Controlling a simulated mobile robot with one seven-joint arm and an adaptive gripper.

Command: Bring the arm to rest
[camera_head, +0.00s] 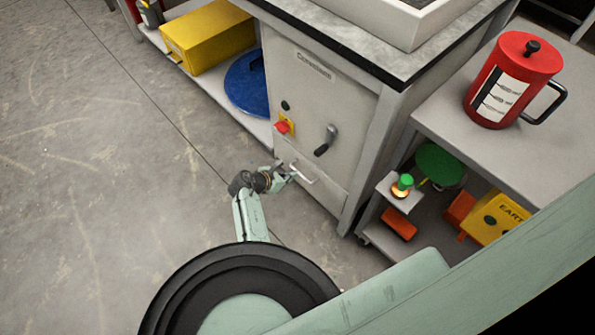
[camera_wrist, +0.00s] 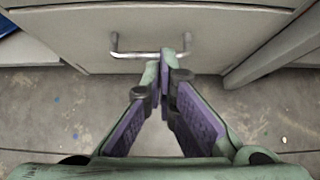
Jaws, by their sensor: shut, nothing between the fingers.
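My gripper (camera_head: 284,174) is shut and empty, just in front of the drawer at the bottom of the grey cabinet (camera_head: 352,95). In the wrist view my gripper (camera_wrist: 164,60) has its fingertips together, close to the metal drawer handle (camera_wrist: 133,54). I cannot tell whether they touch it. The drawer handle (camera_head: 301,175) also shows in the head view, and the drawer front looks flush with the cabinet. My arm reaches out low over the floor from the bottom of the head view.
The cabinet front has a black lever (camera_head: 326,140) and a red switch (camera_head: 283,127). A shelf at the left holds a yellow box (camera_head: 208,38) and a blue disc (camera_head: 246,86). A red press pot (camera_head: 513,80) stands on the right table. The floor (camera_head: 80,170) at left is clear.

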